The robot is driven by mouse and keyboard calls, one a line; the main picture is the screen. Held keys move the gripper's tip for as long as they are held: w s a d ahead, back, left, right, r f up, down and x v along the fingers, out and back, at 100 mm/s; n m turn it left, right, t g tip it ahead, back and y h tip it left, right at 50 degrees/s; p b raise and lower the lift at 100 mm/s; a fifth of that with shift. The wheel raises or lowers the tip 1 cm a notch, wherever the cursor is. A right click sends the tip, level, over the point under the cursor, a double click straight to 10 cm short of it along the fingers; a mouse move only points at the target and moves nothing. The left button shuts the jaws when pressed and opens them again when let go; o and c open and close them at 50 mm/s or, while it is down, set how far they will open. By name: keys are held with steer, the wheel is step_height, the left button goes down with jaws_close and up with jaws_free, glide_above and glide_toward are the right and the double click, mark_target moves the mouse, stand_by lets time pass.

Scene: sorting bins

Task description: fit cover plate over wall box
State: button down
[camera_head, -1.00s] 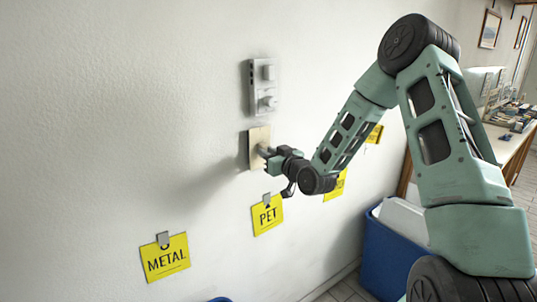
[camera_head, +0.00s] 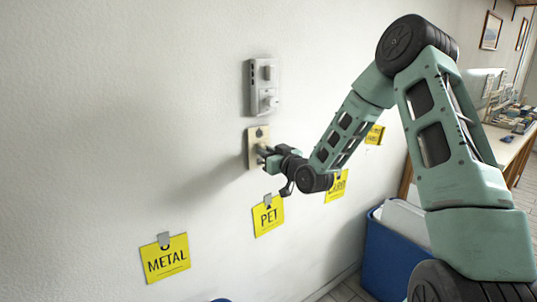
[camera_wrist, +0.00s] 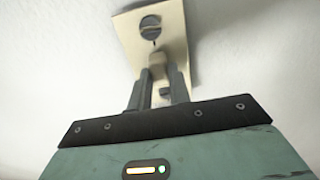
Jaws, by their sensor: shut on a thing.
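The cover plate (camera_head: 252,152) is a beige rectangle just below the wall box in the head view. My gripper (camera_head: 264,152) is shut on it from the front right, gripping a small raised part near its middle. In the wrist view the plate (camera_wrist: 176,28) extends up past my fingertips (camera_wrist: 159,82). It has a round dark hole crossed by a bar near its top. The fingers hide part of its lower half. The wall box (camera_head: 256,92) is a grey upright unit with two protruding blocks, fixed on the wall. The plate does not cover it. The gap between plate and wall cannot be judged.
Yellow signs hang on the wall: METAL (camera_head: 166,262) at lower left, PET (camera_head: 268,218) below the plate, and others behind my arm. A blue bin (camera_head: 390,255) stands at lower right. A cluttered counter (camera_head: 508,150) is at far right. The wall left of the box is bare.

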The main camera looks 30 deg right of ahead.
steer(key=shift+w, duration=0.35)
steer(key=c, duration=1.2)
jaws_free()
steer(key=shift+s, duration=0.1)
steer(key=s+p, duration=1.2)
steer(key=s, duration=0.5)
steer(key=shift+s+d+p, duration=0.15)
steer(key=shift+d+p, duration=0.15)
